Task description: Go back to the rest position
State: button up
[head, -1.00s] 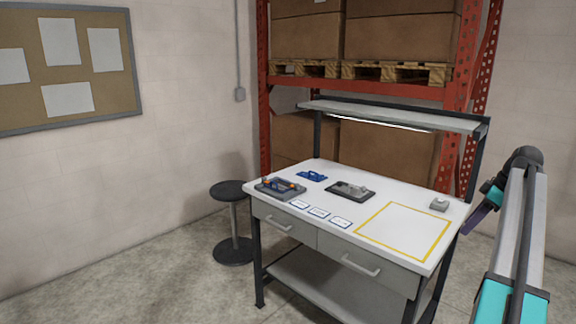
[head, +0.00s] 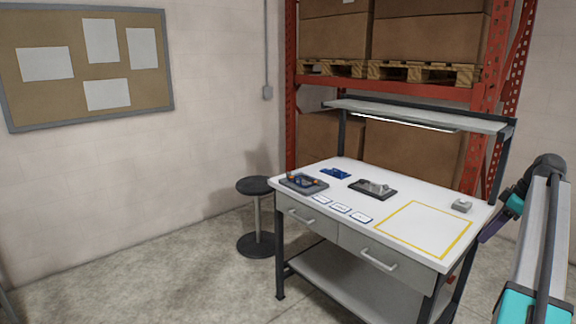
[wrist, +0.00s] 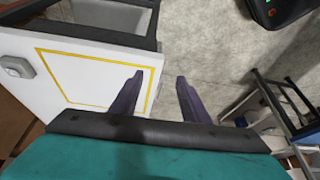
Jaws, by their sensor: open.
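My gripper (wrist: 158,78) shows in the wrist view with its two dark purple fingers apart and nothing between them. It hangs by the edge of the white workbench (wrist: 38,100), over the grey floor. In the head view my arm is at the right edge, and the gripper's tip is beside the bench's right end, partly hidden by the arm. The workbench (head: 300,170) stands in the middle right, with a yellow-outlined square (head: 425,230) that is empty.
On the bench are a grey tray with small parts (head: 304,184), a blue piece (head: 335,173), a dark fixture (head: 372,189), several labels and a small grey box (head: 462,205). A black stool (head: 256,186) stands left of the bench. Open floor lies in front left.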

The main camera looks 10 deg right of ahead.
jog(key=w+a+f+n+g+y, duration=0.1)
jog(key=w+a+f, duration=0.3)
jog(key=a+f, duration=0.55)
jog(key=w+a+f+n+g+y, duration=0.15)
jog(key=w+a+f, duration=0.25)
jog(key=a+f, duration=0.55)
jog(key=s+a+f+g, duration=0.2)
jog(key=a+f, duration=0.8)
jog(key=s+a+f+g, duration=0.2)
jog(key=s+a+f, duration=0.1)
jog(key=a+f, duration=0.7)
jog(key=s+a+f+g+h, duration=0.2)
jog(key=s+a+f+g, duration=0.1)
jog(key=s+a+f, duration=1.15)
jog(key=s+a+f+m+h, duration=0.1)
jog(key=s+f+m, duration=0.3)
jog(key=s, duration=0.6)
jog(key=s+f+m+h, duration=0.2)
jog(key=s+f+m, duration=0.2)
jog(key=s, duration=0.7)
jog(key=shift+a+f+m, duration=0.2)
jog(key=shift+a+m, duration=0.2)
jog(key=shift+m, duration=0.35)
